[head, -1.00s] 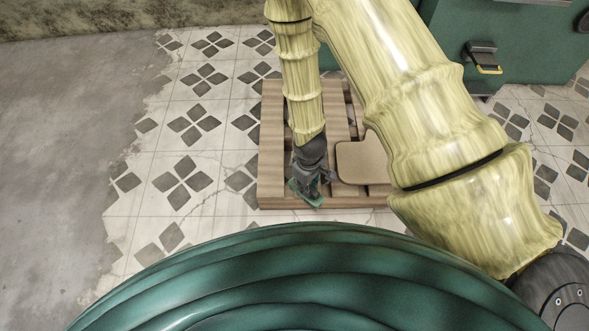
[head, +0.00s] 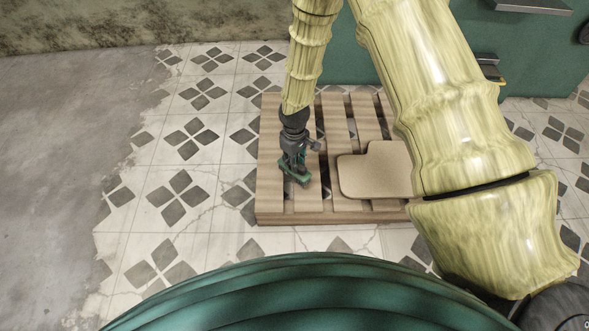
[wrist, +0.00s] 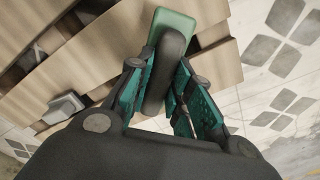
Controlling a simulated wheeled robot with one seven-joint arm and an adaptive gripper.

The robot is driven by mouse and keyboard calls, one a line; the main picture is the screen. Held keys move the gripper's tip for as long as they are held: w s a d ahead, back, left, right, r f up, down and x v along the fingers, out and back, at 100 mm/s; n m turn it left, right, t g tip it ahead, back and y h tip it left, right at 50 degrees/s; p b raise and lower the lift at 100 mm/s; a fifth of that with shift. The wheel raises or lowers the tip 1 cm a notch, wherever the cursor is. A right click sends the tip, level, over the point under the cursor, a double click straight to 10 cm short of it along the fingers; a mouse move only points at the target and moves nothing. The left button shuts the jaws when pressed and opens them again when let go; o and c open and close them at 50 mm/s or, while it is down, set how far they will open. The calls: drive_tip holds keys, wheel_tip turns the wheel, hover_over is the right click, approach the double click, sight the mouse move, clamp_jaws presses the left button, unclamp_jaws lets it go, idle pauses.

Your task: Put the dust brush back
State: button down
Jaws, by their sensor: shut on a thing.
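The dust brush (wrist: 167,65) lies between my fingers in the wrist view, with a long dark rounded body and a pale green flat part at its far end. My gripper (wrist: 163,95) is shut on it. In the head view my gripper (head: 294,170) points down over the left part of a wooden pallet (head: 268,195). Only a small green and dark patch shows at the fingertips there, so brush and fingers are hard to tell apart. I cannot tell whether the brush touches the pallet slats.
A tan board with rounded corners (head: 372,177) lies on the pallet, right of my gripper. A small grey block (wrist: 66,105) shows by the slats in the wrist view. A green cabinet (head: 540,50) stands behind at right. Tiled floor (head: 170,215) left of the pallet is clear.

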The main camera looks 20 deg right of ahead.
drive_tip(key=shift+w+f+b, duration=0.1)
drive_tip(key=shift+f+b, duration=1.05)
drive_tip(key=shift+f, duration=0.55)
drive_tip(key=shift+f, duration=0.1)
drive_tip(key=c, duration=1.3)
unclamp_jaws()
wheel_tip(320, 180, up, 12)
drive_tip(key=p, duration=0.6)
drive_tip(key=s+f+m+y, duration=0.1)
drive_tip(key=s+f+m, duration=0.1)
drive_tip(key=s+f, duration=0.5)
drive_tip(key=s+f+m, duration=0.1)
drive_tip(key=s+f, duration=0.2)
drive_tip(key=s, duration=0.8)
drive_tip(key=s+d+m, duration=0.1)
drive_tip(key=s, duration=0.5)
drive_tip(key=s+d+f+m, duration=0.1)
drive_tip(key=s, duration=0.5)
drive_tip(key=s+d+f+m+h, duration=0.1)
drive_tip(key=s, duration=0.5)
drive_tip(key=shift+s+d, duration=0.2)
